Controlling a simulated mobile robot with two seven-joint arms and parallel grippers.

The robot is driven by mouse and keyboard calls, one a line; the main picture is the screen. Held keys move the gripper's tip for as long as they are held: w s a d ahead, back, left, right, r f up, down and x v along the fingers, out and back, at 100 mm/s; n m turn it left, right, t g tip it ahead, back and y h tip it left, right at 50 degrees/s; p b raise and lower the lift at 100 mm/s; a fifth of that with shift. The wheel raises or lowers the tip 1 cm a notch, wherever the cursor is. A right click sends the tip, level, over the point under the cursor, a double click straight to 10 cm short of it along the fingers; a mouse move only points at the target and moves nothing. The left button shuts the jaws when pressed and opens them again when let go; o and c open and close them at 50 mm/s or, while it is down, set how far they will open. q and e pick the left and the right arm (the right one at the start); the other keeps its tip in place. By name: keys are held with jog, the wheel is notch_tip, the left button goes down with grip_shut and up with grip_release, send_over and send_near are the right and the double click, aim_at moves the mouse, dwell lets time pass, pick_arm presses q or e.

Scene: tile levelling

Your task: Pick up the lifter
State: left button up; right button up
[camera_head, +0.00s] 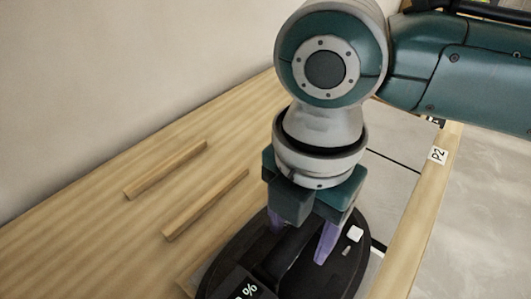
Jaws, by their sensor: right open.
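The lifter (345,272) is a dark oval device at the bottom centre, partly cut off by the lower picture edge. It has a raised black handle (284,256), a small display (242,287) showing a "%" sign, and a white button. My right gripper (302,236) points down over it, with two purple fingers spread open. One finger is on each side of the handle, and I cannot tell whether they touch it. The gripper body hides the far part of the lifter. My left gripper is not in view.
Two thin wooden strips (166,170) (206,204) lie on the wooden surface (80,220) left of the lifter. A plain wall stands at the upper left.

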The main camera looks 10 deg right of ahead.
jog(key=shift+f, duration=0.35)
jog(key=shift+f, duration=0.25)
dwell(0.4)
grip_shut()
dwell(0.4)
